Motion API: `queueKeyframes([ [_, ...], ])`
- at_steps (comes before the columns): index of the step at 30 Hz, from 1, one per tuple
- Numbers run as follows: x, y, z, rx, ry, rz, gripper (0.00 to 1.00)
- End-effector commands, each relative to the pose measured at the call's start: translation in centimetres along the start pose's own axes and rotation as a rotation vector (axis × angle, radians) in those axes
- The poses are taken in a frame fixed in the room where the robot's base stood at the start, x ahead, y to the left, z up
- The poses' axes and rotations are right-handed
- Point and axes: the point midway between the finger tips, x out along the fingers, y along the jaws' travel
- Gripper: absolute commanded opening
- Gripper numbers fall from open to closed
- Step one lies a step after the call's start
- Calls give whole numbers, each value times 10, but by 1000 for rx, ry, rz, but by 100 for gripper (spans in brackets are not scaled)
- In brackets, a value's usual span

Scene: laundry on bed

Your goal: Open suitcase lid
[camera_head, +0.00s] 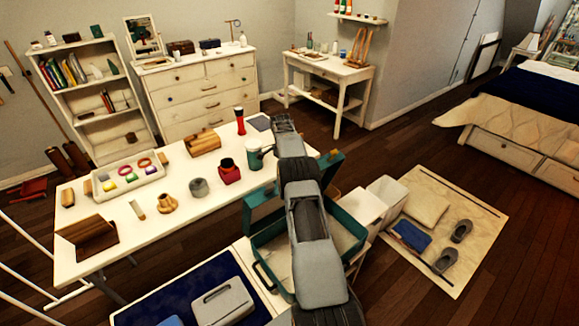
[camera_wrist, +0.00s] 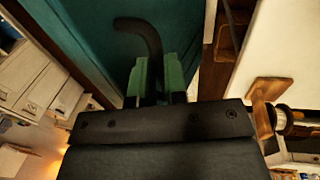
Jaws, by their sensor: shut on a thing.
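The teal suitcase (camera_head: 262,242) is on the white surface in front of the long table, mostly behind my arm in the head view. Its pale interior (camera_head: 343,238) shows, and its teal lid (camera_head: 329,168) stands raised above the base at the far side. In the wrist view, the lid's teal surface (camera_wrist: 88,28) fills the upper left. My gripper (camera_wrist: 160,78) has green fingers shut on a curved black handle (camera_wrist: 148,32) against that surface. My arm hides the middle of the suitcase and lid in the head view.
A white bin (camera_head: 385,197) stands right of the suitcase. A mat (camera_head: 470,205) with slippers lies on the floor.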

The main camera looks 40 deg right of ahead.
Motion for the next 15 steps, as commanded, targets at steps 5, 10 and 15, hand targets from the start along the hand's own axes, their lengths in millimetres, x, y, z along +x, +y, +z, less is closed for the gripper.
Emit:
queueKeyframes([
  [5,12,0,4,-9,-18,17,0],
  [10,12,1,2,-6,-19,17,0],
  [15,10,2,0,-1,-16,15,26],
])
